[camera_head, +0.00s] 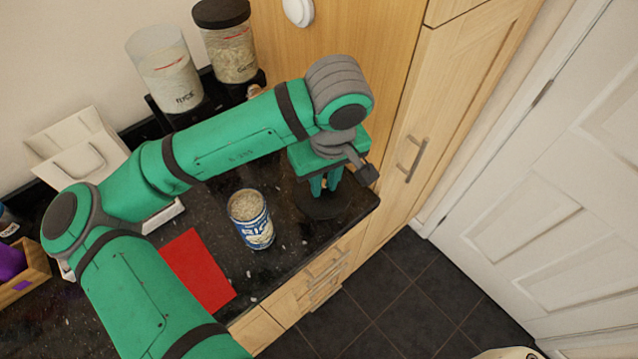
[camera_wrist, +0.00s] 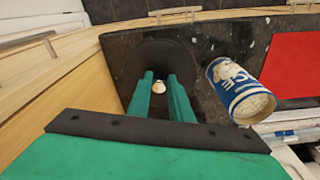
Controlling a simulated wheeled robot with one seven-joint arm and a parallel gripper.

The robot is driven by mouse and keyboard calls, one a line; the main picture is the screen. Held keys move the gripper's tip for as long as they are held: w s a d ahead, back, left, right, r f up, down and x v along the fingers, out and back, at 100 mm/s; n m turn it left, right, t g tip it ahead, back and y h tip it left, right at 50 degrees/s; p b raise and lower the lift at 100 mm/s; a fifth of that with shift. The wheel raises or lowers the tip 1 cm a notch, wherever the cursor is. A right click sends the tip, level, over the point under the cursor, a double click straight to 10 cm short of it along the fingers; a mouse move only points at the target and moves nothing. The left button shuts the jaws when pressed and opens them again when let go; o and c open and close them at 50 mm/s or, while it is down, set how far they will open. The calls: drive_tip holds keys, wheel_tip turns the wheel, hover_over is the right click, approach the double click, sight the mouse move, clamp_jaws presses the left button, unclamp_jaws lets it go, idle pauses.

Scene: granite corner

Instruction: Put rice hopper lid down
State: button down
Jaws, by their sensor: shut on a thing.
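The black round rice hopper lid (camera_head: 320,204) is at the right end of the dark counter, under my gripper (camera_head: 322,185). In the wrist view the lid (camera_wrist: 187,62) is a dark disc with a pale knob, and my gripper (camera_wrist: 160,84) has its green fingers on either side of that knob, shut on it. The lid lies flat at or just above the counter; dark on dark, I cannot tell if it touches. The rice hopper (camera_head: 168,78) stands at the back wall with its top open.
An open blue and white rice can (camera_head: 255,230) stands left of the lid, also in the wrist view (camera_wrist: 232,85). A red mat (camera_head: 198,270) lies beyond it. A second hopper (camera_head: 230,50) has a black lid. A tall wooden cabinet (camera_head: 395,110) borders the counter's right end.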

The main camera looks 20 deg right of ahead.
drive_tip(key=w+f, duration=0.1)
drive_tip(key=f, duration=0.1)
drive_tip(key=w+f, duration=0.2)
drive_tip(key=w+d+f, duration=0.1)
drive_tip(key=f, duration=0.1)
drive_tip(key=shift+w, duration=0.4)
drive_tip(key=shift+f, duration=1.5)
drive_tip(key=shift+f, duration=0.1)
drive_tip(key=c, duration=1.6)
unclamp_jaws()
drive_tip(key=shift+f, duration=0.1)
drive_tip(key=r, duration=0.4)
drive_tip(key=s+r, duration=0.1)
drive_tip(key=r, duration=0.7)
drive_tip(key=shift+s+r, duration=0.2)
